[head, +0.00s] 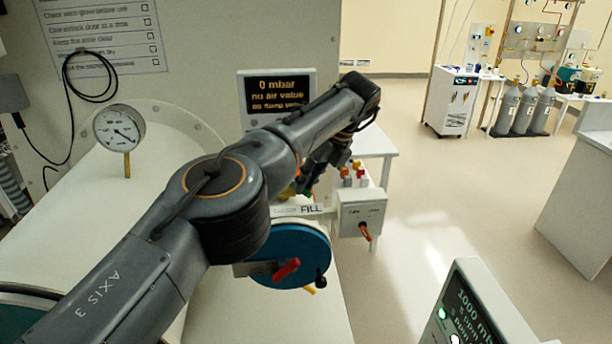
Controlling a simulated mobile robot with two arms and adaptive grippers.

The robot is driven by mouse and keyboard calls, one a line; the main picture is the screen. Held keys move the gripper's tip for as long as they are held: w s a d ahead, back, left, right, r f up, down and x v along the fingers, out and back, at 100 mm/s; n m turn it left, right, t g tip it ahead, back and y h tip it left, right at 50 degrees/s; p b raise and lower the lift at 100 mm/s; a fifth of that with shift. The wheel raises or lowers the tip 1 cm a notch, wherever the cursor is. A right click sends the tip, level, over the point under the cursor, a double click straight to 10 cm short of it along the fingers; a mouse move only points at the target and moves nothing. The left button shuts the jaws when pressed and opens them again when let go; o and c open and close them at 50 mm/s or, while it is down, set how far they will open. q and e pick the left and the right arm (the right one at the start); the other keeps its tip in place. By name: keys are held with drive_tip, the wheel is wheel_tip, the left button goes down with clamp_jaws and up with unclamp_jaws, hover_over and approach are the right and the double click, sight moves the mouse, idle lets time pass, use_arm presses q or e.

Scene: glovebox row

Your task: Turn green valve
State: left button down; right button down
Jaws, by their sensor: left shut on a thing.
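My left arm reaches across the middle of the head view. Its gripper (312,182) points down beside the "FILL" label, largely hidden by the arm and dark against it. It is shut on what looks like the green valve (308,193), of which only a small green bit shows at the fingertips. The valve's body and handle angle are hidden. A yellow-orange part (288,192) shows just left of the fingers. My right gripper is not in view.
A display (278,96) reads "0 mbar". A round gauge (120,128) stands at left. A blue round door (296,252) with a red handle (286,269) lies below the arm. A grey box (361,214) with an orange lever is close right. Open floor lies farther right.

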use_arm(q)
drive_tip(key=shift+r, duration=0.1)
idle(0.3)
drive_tip(key=c, duration=1.3)
unclamp_jaws()
drive_tip(key=shift+c, duration=0.2)
